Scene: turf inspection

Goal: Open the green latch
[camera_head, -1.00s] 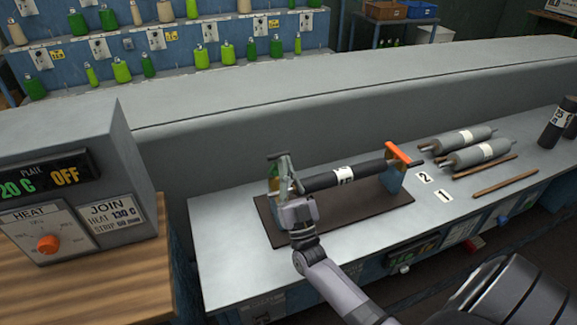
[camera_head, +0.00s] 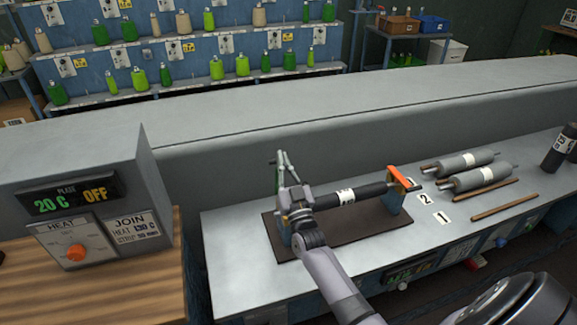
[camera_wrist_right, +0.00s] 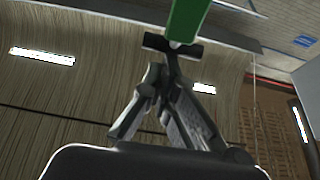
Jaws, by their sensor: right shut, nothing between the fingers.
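The green latch (camera_head: 278,181) is a narrow bar at the left end of the roller stand (camera_head: 330,234). It now stands about upright, its dark cross handle at the top. In the right wrist view the green latch (camera_wrist_right: 188,18) is at the top, the dark handle across its end. My right gripper (camera_head: 284,156) is shut and empty, its fingertips close to the handle; I cannot tell whether they touch. The dark roller (camera_head: 365,192) with a white label lies in the stand. An orange latch (camera_head: 400,174) lies over its right end. My left gripper is not in view.
Two grey rollers (camera_head: 482,177) and two brown rods (camera_head: 507,206) lie to the right on the bench (camera_head: 235,265). A control box (camera_head: 95,190) stands at the left. A long grey raised surface (camera_head: 330,106) runs behind the stand.

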